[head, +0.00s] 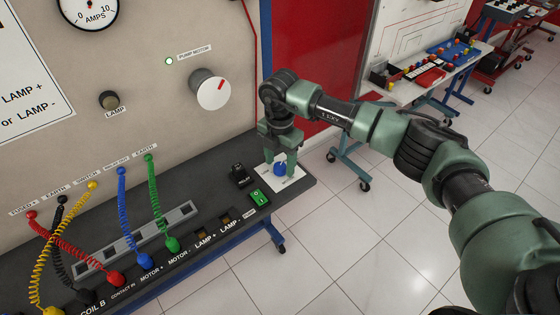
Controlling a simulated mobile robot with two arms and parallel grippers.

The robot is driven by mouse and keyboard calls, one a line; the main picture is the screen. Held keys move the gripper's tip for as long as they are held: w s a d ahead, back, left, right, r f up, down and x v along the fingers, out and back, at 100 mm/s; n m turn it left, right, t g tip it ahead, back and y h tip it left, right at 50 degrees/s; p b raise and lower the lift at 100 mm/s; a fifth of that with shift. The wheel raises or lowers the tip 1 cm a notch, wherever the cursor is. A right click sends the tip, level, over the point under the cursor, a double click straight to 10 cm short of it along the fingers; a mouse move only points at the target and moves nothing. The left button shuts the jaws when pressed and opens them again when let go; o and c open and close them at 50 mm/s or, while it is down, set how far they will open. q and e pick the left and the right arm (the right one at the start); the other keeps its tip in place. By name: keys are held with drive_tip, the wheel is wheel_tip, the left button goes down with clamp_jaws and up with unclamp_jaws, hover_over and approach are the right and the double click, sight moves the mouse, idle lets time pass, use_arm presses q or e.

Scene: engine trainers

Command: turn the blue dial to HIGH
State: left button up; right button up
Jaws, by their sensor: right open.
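The blue dial (280,169) sits on a white plate (292,183) at the right end of the dark bench ledge. My right gripper (280,165) points down over the dial, with its open fingers on either side of it. I cannot tell whether the fingers touch the dial. The dial's pointer and the HIGH marking are too small or hidden to read. My left gripper is not in view.
A green switch (259,198) and a black relay (240,175) sit left of the dial. A white knob with a red mark (212,90) is on the panel above. Coiled leads (123,205) stand at the left. Tiled floor lies right of the bench.

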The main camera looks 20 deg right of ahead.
sight(280, 165)
wheel_tip(280, 165, up, 8)
drive_tip(key=shift+f+b, duration=0.1)
drive_tip(key=shift+b, duration=0.85)
